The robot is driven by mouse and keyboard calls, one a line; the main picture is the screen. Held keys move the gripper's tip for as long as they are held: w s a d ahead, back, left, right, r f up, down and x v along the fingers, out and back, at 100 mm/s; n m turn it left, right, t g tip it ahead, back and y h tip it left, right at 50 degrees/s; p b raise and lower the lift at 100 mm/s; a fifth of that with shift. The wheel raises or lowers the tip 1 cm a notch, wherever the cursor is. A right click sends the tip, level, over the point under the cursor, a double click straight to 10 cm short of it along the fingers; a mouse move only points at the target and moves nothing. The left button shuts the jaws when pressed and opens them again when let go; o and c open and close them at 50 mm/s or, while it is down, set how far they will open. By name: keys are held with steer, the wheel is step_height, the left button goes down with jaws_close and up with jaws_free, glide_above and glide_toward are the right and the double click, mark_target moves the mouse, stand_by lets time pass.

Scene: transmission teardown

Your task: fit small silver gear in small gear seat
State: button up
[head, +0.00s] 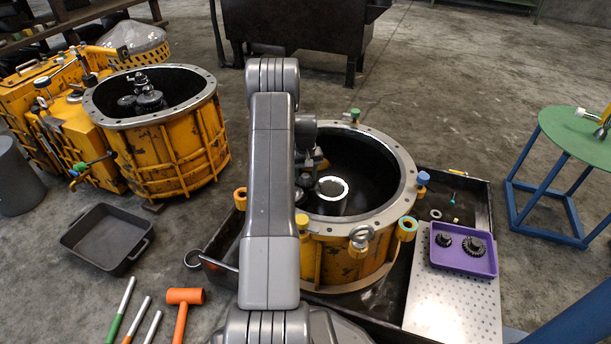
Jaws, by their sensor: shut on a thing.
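My gripper (308,186) reaches down into the open round yellow housing (390,240), at the left of its opening. My own arm hides most of the gripper. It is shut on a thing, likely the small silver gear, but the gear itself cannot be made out. A bright ring (345,190) shows on the dark floor of the housing, just right of the gripper. I cannot tell whether this ring is the small gear seat. I cannot tell whether the held thing touches anything.
The housing's rim (403,172) carries coloured knobs and an eye bolt around the gripper. A purple tray (489,269) with two dark gears lies on a perforated plate (450,305) at right. A second yellow housing (180,150) stands left, near an empty black bin (105,238) and an orange mallet (184,297).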

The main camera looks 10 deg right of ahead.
steer(key=shift+f, duration=0.5)
stand_by(0.3)
steer(key=o, duration=1.3)
step_height(320, 180, up, 14)
steer(key=p, duration=0.4)
steer(key=shift+p, duration=0.4)
steer(key=shift+f, duration=0.1)
step_height(320, 180, down, 14)
steer(key=b, duration=0.5)
steer(key=shift+r, duration=0.25)
